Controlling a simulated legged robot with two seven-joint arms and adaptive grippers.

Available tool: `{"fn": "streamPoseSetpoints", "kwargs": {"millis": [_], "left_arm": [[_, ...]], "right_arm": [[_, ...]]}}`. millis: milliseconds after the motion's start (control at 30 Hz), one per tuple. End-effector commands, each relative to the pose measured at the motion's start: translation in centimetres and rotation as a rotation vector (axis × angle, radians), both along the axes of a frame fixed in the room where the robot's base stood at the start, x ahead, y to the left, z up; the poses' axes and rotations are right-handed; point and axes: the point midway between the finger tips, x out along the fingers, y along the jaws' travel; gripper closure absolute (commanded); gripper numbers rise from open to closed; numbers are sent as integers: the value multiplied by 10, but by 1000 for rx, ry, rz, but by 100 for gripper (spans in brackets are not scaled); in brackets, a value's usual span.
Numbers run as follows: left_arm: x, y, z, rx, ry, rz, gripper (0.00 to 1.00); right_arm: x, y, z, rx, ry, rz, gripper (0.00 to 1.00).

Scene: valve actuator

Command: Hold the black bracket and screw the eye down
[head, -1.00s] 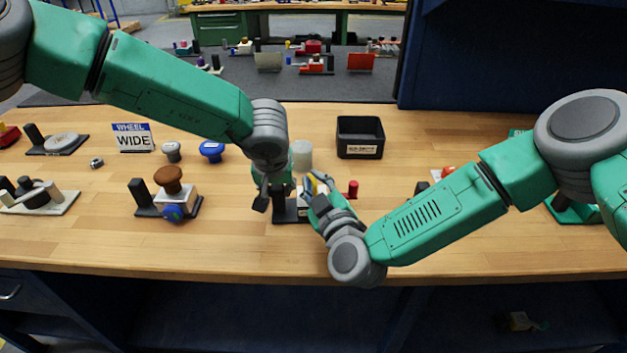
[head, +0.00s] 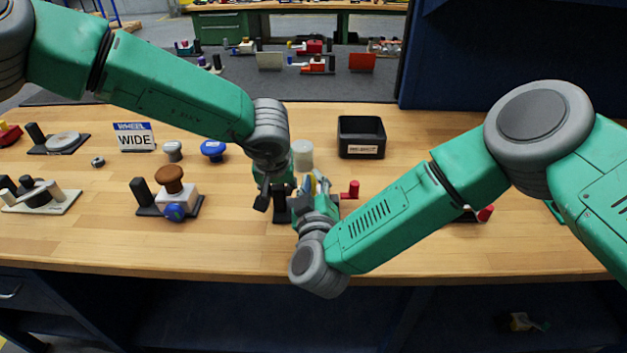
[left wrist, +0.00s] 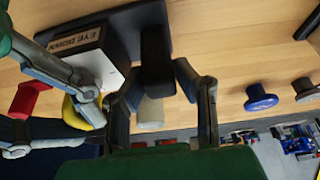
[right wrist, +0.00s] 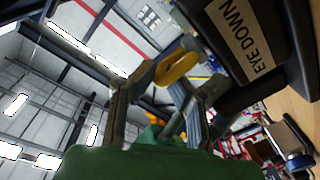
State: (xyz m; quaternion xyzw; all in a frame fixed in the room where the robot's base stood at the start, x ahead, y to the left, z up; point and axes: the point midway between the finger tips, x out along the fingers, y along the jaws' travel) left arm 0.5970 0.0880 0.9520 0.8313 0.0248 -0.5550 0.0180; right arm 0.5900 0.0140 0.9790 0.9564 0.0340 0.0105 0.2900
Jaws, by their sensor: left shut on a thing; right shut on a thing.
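The black bracket (left wrist: 157,50) stands upright on a dark base beside a white block labelled EYE DOWN (left wrist: 108,62). My left gripper (left wrist: 160,88) is shut on the bracket; in the head view the gripper (head: 275,195) comes down over it from above. The yellow eye (right wrist: 178,68) is at the block's side, and my right gripper (right wrist: 168,85) is shut on it. The eye also shows in the left wrist view (left wrist: 88,112). In the head view my right gripper (head: 316,192) covers most of the block and eye.
A red knob (head: 351,189) sticks out just right of the fixture. A black bin (head: 361,137) and a white cylinder (head: 302,153) stand behind. A fixture with a brown knob (head: 170,180) stands at left. The bench front (head: 200,255) is clear.

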Motion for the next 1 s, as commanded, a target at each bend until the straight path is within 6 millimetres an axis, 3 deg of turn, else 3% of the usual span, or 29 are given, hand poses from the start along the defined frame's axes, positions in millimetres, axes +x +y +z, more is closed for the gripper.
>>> {"fn": "streamPoseSetpoints", "kwargs": {"millis": [1000], "left_arm": [[-1, 1, -1, 2, 1, 1, 100]], "right_arm": [[0, 1, -1, -1, 3, -185, 100]]}}
